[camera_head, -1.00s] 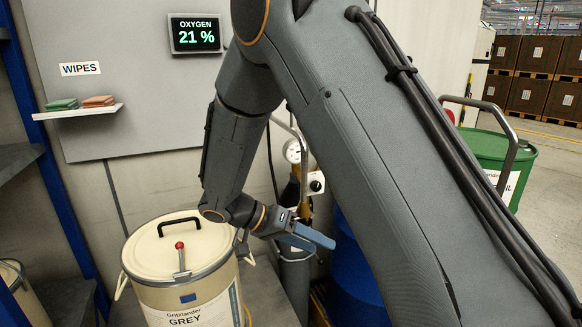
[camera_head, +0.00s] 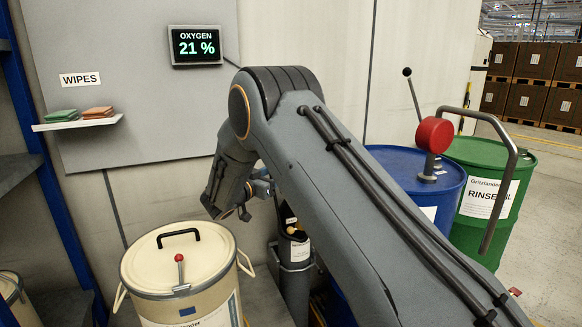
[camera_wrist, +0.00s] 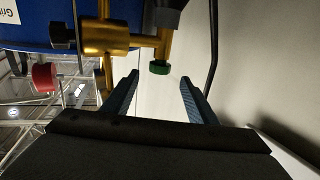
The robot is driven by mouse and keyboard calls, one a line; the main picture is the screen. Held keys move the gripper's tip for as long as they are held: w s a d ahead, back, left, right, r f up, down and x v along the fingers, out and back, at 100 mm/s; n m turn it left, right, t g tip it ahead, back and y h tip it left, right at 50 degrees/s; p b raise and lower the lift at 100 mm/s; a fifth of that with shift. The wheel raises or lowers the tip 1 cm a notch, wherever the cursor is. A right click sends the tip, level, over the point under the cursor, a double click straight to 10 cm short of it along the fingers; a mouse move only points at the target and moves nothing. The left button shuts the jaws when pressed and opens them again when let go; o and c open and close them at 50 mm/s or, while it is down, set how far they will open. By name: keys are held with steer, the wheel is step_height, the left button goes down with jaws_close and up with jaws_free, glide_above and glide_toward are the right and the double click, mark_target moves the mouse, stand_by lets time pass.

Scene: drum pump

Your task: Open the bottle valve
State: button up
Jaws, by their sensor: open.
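In the wrist view, which appears upside down, a brass valve (camera_wrist: 163,45) ends in a small green knob (camera_wrist: 159,67). A brass side body (camera_wrist: 105,38) with a dark knob (camera_wrist: 65,36) joins it on the left. My gripper (camera_wrist: 158,80) is open and empty, its two blue fingers pointing toward the green knob, which shows between and around the level of their tips; I cannot tell the gap in depth. My fingers are mostly hidden there.
A cream drum (camera_head: 170,258) with a lid handle stands left of the bottle. A blue drum (camera_head: 400,158) carrying a red pump part (camera_head: 434,134) and a green drum (camera_head: 480,152) stand right. A wall shelf (camera_head: 78,123) holds wipes. The wall is close behind.

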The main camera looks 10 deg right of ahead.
steer(key=p+x, duration=0.1)
steer(key=x, duration=0.5)
steer(key=shift+d, duration=0.1)
steer(key=c, duration=1.1)
steer(key=shift+o, duration=0.2)
steer(key=shift+f, duration=0.1)
